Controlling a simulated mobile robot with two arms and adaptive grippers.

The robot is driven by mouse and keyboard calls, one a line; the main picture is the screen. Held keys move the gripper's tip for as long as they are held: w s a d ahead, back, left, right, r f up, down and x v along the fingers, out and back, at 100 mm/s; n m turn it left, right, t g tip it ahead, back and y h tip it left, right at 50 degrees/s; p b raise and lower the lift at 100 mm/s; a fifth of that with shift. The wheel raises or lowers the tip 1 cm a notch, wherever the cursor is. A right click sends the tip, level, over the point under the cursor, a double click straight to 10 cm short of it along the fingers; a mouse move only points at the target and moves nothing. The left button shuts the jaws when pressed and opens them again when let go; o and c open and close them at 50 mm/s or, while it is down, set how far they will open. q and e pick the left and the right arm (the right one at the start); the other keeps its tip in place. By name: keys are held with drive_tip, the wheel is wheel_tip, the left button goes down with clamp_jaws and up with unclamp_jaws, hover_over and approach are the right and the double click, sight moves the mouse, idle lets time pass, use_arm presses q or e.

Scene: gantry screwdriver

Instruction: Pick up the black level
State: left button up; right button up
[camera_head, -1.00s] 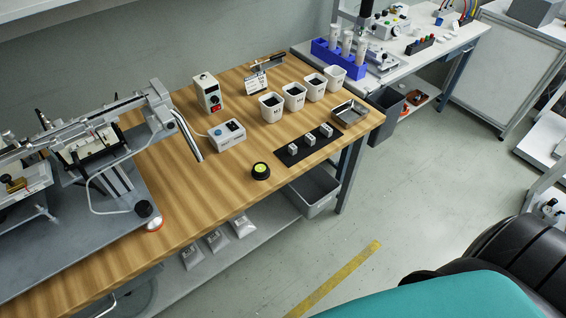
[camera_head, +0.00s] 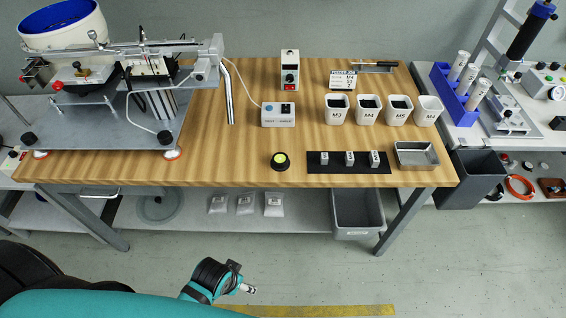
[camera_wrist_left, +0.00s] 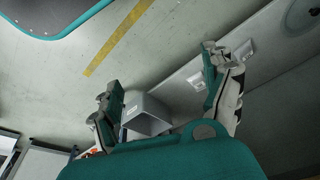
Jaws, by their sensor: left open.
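The black level (camera_head: 281,161) is a small round black puck with a yellow-green centre. It lies on the wooden bench near the front edge, left of a black mat. My left arm comes in low from the left in the head view, and part of my left gripper (camera_head: 246,288) shows over the floor in front of the bench, well short of the level. In the left wrist view the gripper (camera_wrist_left: 160,84) has its fingers spread wide with nothing between them. The level is not visible in that view. My right gripper is not seen.
On the wooden bench (camera_head: 225,172), the black mat (camera_head: 325,169) holds small blocks beside a metal tray (camera_head: 416,155). White bins (camera_head: 335,109) and a control box (camera_head: 278,115) stand behind. A feeder machine fills the left. A grey bin (camera_head: 357,213) sits below.

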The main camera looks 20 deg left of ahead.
use_arm(q)
drive_tip(key=w+r+n+t+h, duration=0.25)
drive_tip(key=r+n, duration=0.25)
drive_tip(key=r, duration=0.8)
drive_tip(key=w+a+r+n+t+h, duration=0.3)
drive_tip(key=w+a+r+n, duration=0.15)
drive_tip(key=w+n, duration=0.65)
drive_tip(key=w+a+r+n+t+h, duration=0.25)
drive_tip(key=w+r+n, duration=0.3)
drive_tip(key=n, duration=0.95)
drive_tip(key=b, duration=0.1)
approach(279, 159)
drive_tip(key=x, duration=0.3)
drive_tip(key=shift+w, duration=0.3)
drive_tip(key=x, duration=0.5)
drive_tip(key=shift+w+d+f+b, duration=0.1)
drive_tip(key=shift+d+f+b, duration=0.1)
drive_tip(key=shift+d+b, duration=0.1)
drive_tip(key=shift+w+f+y, duration=0.1)
drive_tip(key=shift+w+y, duration=0.05)
drive_tip(key=shift+y, duration=0.15)
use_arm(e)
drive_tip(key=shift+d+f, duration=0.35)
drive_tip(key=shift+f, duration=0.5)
use_arm(q)
drive_tip(key=shift+c, duration=0.4)
